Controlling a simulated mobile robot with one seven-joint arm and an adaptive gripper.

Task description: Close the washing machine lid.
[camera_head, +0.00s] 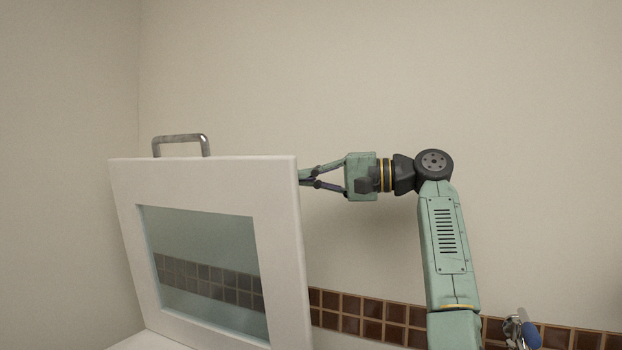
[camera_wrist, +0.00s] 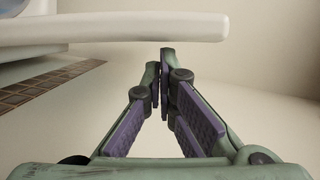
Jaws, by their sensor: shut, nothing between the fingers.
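The washing machine lid (camera_head: 278,200) is a thick white frame with a glass pane and a metal handle (camera_head: 181,137) on its top edge. It stands raised, tilted near upright, at the left of the head view. My gripper (camera_head: 305,178) is at the lid's right edge, its fingertips partly hidden behind the lid. In the wrist view the lid's white edge (camera_wrist: 120,32) runs across the top, and my gripper (camera_wrist: 164,55) is shut and empty with its tips close below that edge. I cannot tell whether they touch the lid.
A beige wall (camera_head: 400,80) stands behind, with a band of brown tiles (camera_head: 375,318) low along it. A metal fitting with a blue part (camera_head: 522,330) shows at the lower right. A bit of white top surface (camera_head: 150,341) shows below the lid. The space above is clear.

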